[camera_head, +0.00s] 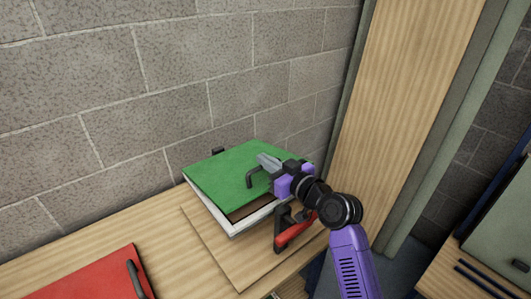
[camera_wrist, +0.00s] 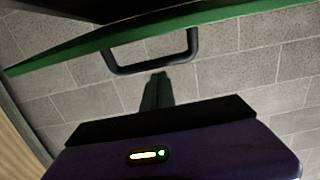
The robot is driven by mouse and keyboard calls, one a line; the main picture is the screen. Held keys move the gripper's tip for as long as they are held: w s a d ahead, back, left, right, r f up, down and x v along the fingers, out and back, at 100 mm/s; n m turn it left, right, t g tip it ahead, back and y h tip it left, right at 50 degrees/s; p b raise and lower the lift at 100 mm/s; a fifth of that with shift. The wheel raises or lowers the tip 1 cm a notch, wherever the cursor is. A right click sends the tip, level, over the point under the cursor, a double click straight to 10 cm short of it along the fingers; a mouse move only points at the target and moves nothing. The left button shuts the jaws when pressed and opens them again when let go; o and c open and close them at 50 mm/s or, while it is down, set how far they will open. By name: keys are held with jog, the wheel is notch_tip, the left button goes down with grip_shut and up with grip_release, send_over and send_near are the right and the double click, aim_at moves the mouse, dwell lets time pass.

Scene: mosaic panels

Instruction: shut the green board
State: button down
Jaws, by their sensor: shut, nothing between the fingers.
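The green board (camera_head: 218,178) is a flat lid on a white-framed box (camera_head: 238,228). It stands a little open: its near edge is raised, and a dark gap shows between it and the frame. A black handle (camera_head: 250,181) sits on the board near its right side. My gripper (camera_head: 263,162) is shut and empty, with its fingertips close to the handle. In the wrist view, the shut fingers (camera_wrist: 157,88) point toward the handle (camera_wrist: 152,68), and the board (camera_wrist: 70,52) appears almost edge-on. Whether the fingers touch the handle or board I cannot tell.
The box stands on a wooden base (camera_head: 200,228) on a wooden bench against a grey block wall (camera_head: 180,85). A red-handled lever (camera_head: 294,233) sits at the box's front right, close to my arm. A red board (camera_head: 95,278) with a black handle lies at lower left.

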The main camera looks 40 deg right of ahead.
jog(key=shift+f, duration=0.15)
jog(key=f+b, duration=0.1)
jog(key=b, duration=0.2)
jog(key=shift+s+f, duration=0.25)
jog(key=shift+f, duration=0.1)
jog(key=f+b, duration=0.1)
jog(key=b, duration=0.2)
jog(key=s+f+t+b, duration=0.1)
jog(key=b, duration=0.2)
jog(key=f+b, duration=0.1)
jog(key=b, duration=0.2)
jog(key=shift+s+f+t, duration=0.2)
jog(key=shift+f+t, duration=0.15)
jog(key=shift+t, duration=0.05)
jog(key=f+b, duration=0.1)
jog(key=b, duration=0.2)
jog(key=s+f+t+b, duration=0.1)
jog(key=f+b, duration=0.1)
jog(key=shift+a+b, duration=0.1)
jog(key=shift+b, duration=0.3)
jog(key=shift+w+f, duration=0.15)
jog(key=shift+w, duration=0.05)
jog(key=shift+r, duration=0.25)
jog(key=s, duration=0.6)
jog(key=shift+s+f+b, duration=0.25)
jog(key=shift+s+b, duration=0.05)
jog(key=shift+b, duration=0.05)
jog(key=shift+s+r, duration=0.2)
jog(key=shift+s, duration=0.5)
